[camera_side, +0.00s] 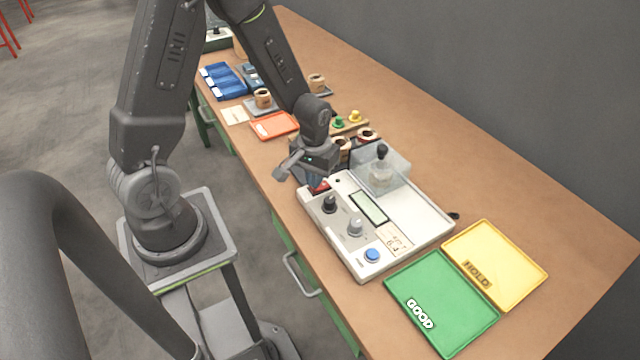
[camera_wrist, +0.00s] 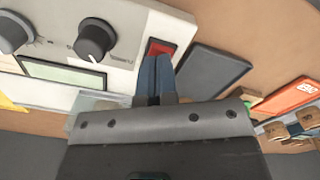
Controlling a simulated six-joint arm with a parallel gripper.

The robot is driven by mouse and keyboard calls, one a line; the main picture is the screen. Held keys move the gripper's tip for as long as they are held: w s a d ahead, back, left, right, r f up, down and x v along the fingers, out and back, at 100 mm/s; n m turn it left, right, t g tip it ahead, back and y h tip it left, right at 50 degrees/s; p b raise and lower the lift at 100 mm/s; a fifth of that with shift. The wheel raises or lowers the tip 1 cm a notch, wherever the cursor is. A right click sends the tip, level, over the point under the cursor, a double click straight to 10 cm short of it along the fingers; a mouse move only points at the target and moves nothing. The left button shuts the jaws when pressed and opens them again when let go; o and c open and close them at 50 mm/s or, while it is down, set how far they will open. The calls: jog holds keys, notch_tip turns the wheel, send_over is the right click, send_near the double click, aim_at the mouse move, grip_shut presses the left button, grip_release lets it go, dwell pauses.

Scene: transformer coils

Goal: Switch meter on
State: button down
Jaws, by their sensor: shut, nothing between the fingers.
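The meter (camera_side: 407,232) is a white box with a blank-looking display (camera_side: 369,208), two knobs and a blue button (camera_side: 373,255). Its red rocker switch (camera_side: 319,186) is at the left end of the panel, partly hidden by my gripper in the side view. The red switch (camera_wrist: 159,48) shows at the panel's corner in the wrist view. My gripper (camera_wrist: 155,62) is shut and empty, with its fingertips at the switch's near edge; I cannot tell whether they touch it. In the side view my gripper (camera_side: 312,180) points down over that end of the meter.
A clear box with a black-knobbed part (camera_side: 381,168) stands on the meter's back. Green GOOD (camera_side: 443,300) and yellow HOLD (camera_side: 495,264) trays lie to the right. An orange tray (camera_side: 274,125), coils and blue bins (camera_side: 222,82) stand farther back. A dark grey pad (camera_wrist: 213,70) lies beside the meter.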

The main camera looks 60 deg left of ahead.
jog(key=shift+f, duration=0.55)
jog(key=shift+r, duration=3.55)
jog(key=s+d+r+m+t, duration=0.2)
jog(key=s+d+r+m, duration=0.1)
jog(key=r, duration=0.6)
jog(key=s+d+r+m+t, duration=0.3)
jog(key=s+d+r, duration=0.2)
jog(key=s+r, duration=0.3)
jog(key=shift+s+r+t, duration=0.25)
jog(key=shift+r+t, duration=0.05)
jog(key=shift+r, duration=0.65)
